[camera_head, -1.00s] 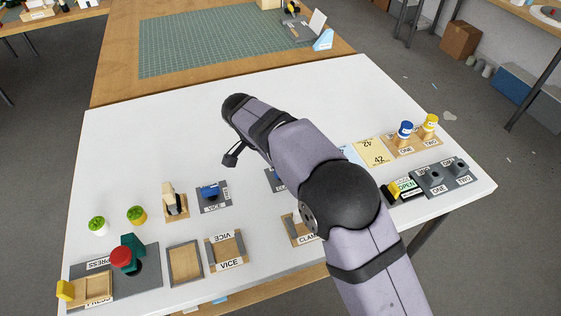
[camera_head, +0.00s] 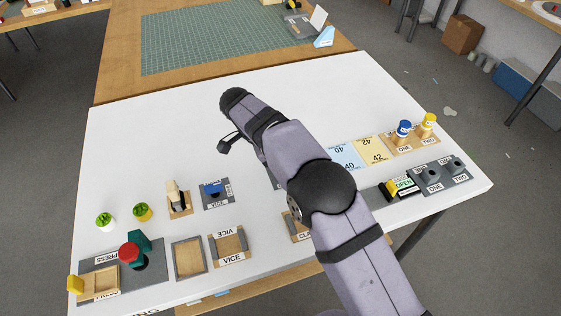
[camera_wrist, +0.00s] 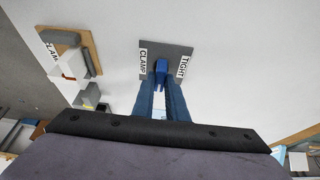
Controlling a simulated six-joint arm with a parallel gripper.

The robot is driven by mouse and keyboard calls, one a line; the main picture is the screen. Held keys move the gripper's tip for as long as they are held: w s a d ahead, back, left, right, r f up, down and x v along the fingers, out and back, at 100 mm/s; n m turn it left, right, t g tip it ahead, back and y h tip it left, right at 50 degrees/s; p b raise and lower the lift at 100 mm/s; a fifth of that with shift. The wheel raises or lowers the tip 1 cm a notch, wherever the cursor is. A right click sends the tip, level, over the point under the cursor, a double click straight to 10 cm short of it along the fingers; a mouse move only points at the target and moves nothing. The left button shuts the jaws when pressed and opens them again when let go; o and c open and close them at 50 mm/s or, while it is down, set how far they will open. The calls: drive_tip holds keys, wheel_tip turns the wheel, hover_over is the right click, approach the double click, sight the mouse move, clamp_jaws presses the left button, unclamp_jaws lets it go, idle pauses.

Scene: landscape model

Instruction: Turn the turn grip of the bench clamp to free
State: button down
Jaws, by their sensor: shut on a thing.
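In the wrist view, the turn grip (camera_wrist: 161,68) of the bench clamp is a small blue block on a grey plate (camera_wrist: 178,49). The plate carries a CLAMP label on its left and a TIGHT label on its right. My gripper (camera_wrist: 160,82) is shut on the turn grip, with a long finger on each side of it. The fingers hide the near part of the grip, and I cannot tell its exact angle. In the head view, my arm hides the gripper and the turn grip; only a sliver of the clamp plate (camera_head: 274,181) shows.
A wooden CLAMP tray (camera_head: 294,230) is partly behind my arm. A VICE plate (camera_head: 217,206) and a wooden block stand (camera_head: 179,208) are left of the arm. A red-topped press (camera_head: 130,252) is at the far left. The white table is clear at the back left.

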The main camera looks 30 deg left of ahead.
drive_tip(key=c, duration=1.8)
unclamp_jaws()
drive_tip(key=shift+o, duration=0.2)
drive_tip(key=shift+a+r, duration=0.1)
drive_tip(key=v, duration=0.7)
drive_tip(key=shift+r, duration=0.1)
drive_tip(key=w+d+r+n+g+y+p, duration=0.1)
drive_tip(key=w+d+r+n+p, duration=0.1)
drive_tip(key=d, duration=0.9)
drive_tip(key=w+d+r+n+g+p, duration=0.1)
drive_tip(key=d+r+n+p, duration=0.15)
drive_tip(key=d, duration=0.95)
drive_tip(key=s+d+f+n+g+y+p, duration=0.1)
drive_tip(key=s+d+f+n+y+p, duration=0.1)
drive_tip(key=s+d, duration=1.6)
drive_tip(key=n+p, duration=0.1)
drive_tip(key=n, duration=0.1)
drive_tip(key=shift+s+d+n+p, duration=0.25)
drive_tip(key=shift+d+n+p, duration=0.1)
